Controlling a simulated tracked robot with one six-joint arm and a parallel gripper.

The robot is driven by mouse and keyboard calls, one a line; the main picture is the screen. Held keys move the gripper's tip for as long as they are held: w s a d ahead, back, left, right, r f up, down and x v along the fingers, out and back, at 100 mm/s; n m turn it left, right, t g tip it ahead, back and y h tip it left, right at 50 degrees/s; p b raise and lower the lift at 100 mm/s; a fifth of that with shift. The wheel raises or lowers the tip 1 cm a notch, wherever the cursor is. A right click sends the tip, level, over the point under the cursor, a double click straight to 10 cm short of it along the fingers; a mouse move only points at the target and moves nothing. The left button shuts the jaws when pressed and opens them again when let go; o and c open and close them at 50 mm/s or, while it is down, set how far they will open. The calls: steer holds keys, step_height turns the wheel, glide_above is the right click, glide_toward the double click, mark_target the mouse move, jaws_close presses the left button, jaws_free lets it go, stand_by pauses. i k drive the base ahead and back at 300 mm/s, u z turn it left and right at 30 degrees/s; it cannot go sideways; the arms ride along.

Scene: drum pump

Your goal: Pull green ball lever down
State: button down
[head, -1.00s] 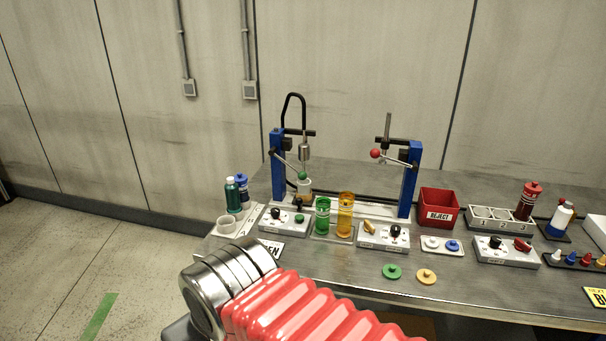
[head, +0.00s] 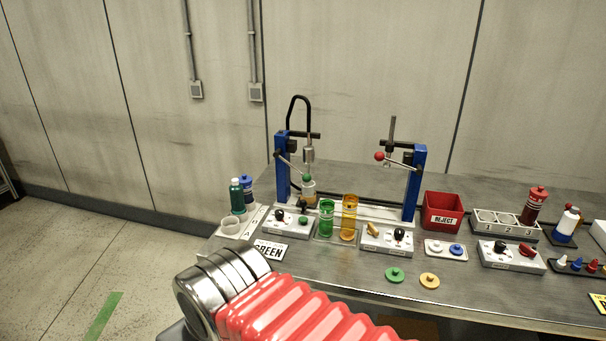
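The green ball (head: 307,178) is at the end of a thin lever (head: 290,166) on the left blue post (head: 282,165) of the drum pump stand. The lever slopes down to the right from the post. A small clear container with a yellowish lower part (head: 309,197) stands just below the ball, under a metal nozzle (head: 308,155). A red ball (head: 379,156) is on a separate lever on the right blue post (head: 415,182). My gripper is out of view; only my red-sleeved arm shows in front of the bench.
A green cylinder (head: 326,218) and an orange cylinder (head: 348,216) stand in front of the stand. Switch boxes (head: 288,225) (head: 386,240) sit beside them. Bottles (head: 237,195) stand at the left, a red reject box (head: 442,212) at the right. The bench front is mostly clear.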

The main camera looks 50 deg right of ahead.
mark_target(306, 177)
steer(key=z, duration=0.05)
steer(key=i, duration=1)
